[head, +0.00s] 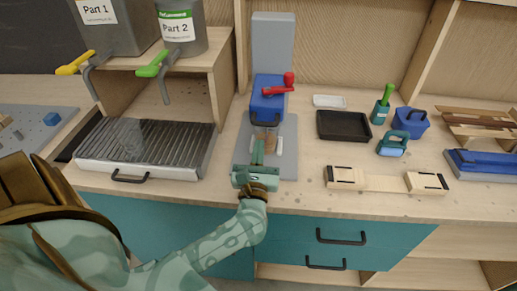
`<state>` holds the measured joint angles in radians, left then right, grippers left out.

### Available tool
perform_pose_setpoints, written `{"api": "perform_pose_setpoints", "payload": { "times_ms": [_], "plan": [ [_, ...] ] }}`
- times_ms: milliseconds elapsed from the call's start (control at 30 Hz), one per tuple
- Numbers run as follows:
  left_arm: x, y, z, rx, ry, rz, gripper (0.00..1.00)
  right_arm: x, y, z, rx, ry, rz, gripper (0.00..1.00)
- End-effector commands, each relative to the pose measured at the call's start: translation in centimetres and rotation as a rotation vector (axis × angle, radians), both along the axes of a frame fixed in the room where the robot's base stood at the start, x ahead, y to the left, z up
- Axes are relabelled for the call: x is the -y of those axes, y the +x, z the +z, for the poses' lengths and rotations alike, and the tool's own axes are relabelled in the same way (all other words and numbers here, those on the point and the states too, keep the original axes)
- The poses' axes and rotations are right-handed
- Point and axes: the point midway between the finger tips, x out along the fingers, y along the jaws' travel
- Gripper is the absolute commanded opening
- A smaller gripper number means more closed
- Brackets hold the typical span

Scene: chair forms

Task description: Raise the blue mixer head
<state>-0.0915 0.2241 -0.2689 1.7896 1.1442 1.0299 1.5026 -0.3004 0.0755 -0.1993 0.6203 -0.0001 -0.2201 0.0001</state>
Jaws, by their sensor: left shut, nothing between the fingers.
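The blue mixer head (265,103) sits at the front of a grey stand (273,40) on the bench, with a red lever (289,80) on its right side and a dark handle low on its front. My left gripper (258,146) is in front of and below the head, over the stand's grey base plate (284,168). Its fingers are shut with nothing held and point toward the head. Whether the fingertips touch anything under the head cannot be told. Part of the space beneath the head is hidden by the gripper. My right gripper is not in view.
A ribbed grey grate (150,147) lies left of the mixer, below containers with yellow and green taps. A black tray (343,125), a blue bin (411,121) and wooden forms (388,180) lie to the right. Teal drawers (340,238) are below the bench edge.

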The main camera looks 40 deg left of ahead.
Motion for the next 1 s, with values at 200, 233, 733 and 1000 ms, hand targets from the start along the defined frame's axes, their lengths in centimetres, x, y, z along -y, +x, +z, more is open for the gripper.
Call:
{"api": "perform_pose_setpoints", "payload": {
  "times_ms": [200,233,733,1000],
  "plan": [
    [-2.0,3.3,1.1,0.002,0.000,0.001,0.00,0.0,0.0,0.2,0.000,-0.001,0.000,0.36],
    [-2.3,3.7,1.2,0.003,0.001,0.001,0.00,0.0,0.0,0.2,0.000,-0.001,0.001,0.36],
    [-3.4,5.6,1.6,0.000,-0.001,0.000,0.00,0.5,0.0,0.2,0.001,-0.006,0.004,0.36],
    [-3.4,5.5,4.4,0.005,0.000,0.000,0.00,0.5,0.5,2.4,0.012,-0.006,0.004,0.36]
  ]
}}
